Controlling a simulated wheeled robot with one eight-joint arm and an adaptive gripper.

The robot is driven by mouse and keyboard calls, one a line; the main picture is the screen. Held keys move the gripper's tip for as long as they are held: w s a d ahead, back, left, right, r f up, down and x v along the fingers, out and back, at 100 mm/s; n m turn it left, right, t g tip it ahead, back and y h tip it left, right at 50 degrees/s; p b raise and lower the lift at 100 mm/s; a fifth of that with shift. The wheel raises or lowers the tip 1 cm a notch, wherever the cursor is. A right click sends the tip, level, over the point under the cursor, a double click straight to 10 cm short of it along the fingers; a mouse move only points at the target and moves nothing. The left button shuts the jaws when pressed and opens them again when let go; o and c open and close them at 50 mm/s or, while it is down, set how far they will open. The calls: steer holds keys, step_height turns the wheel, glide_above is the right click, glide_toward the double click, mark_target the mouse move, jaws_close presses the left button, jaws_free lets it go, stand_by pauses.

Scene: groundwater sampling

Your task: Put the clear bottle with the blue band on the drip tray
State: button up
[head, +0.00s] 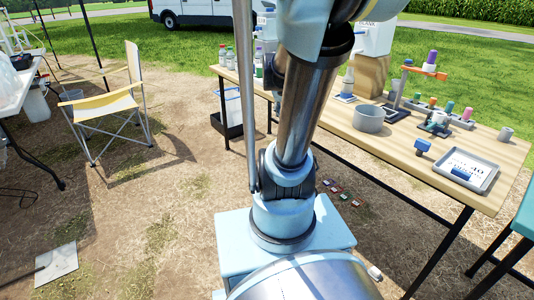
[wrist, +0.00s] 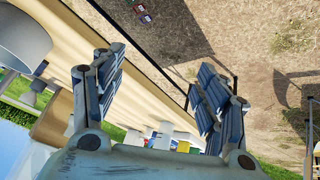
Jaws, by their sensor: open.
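Several small bottles (head: 230,58) stand at the far left end of the wooden table in the head view, some with red or green caps. They are too small to tell which one has the blue band. A shallow grey tray (head: 490,181) lies at the near right of the table, with a white sheet and a blue item in it; I cannot tell if it is the drip tray. My gripper (wrist: 160,92) is open and empty in the wrist view, over the table's edge. Small white, blue and yellow items show beyond its fingers. My arm hides the gripper in the head view.
A folding chair (head: 108,105) stands at left. Open dirt lies between chair and table.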

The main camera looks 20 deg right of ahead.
steer(key=s+a+f+n+g+y, duration=0.1)
steer(key=s+a+f+n+y, duration=0.1)
steer(key=s+a, duration=0.4)
steer(key=s+a+f+n+g+y, duration=0.1)
steer(key=s+a+f+n+y, duration=0.1)
steer(key=s+a, duration=0.5)
step_height(320, 180, down, 2)
steer(key=shift+s+a+f+n+y, duration=0.3)
steer(key=shift+s+n, duration=0.4)
steer(key=shift+s, duration=0.5)
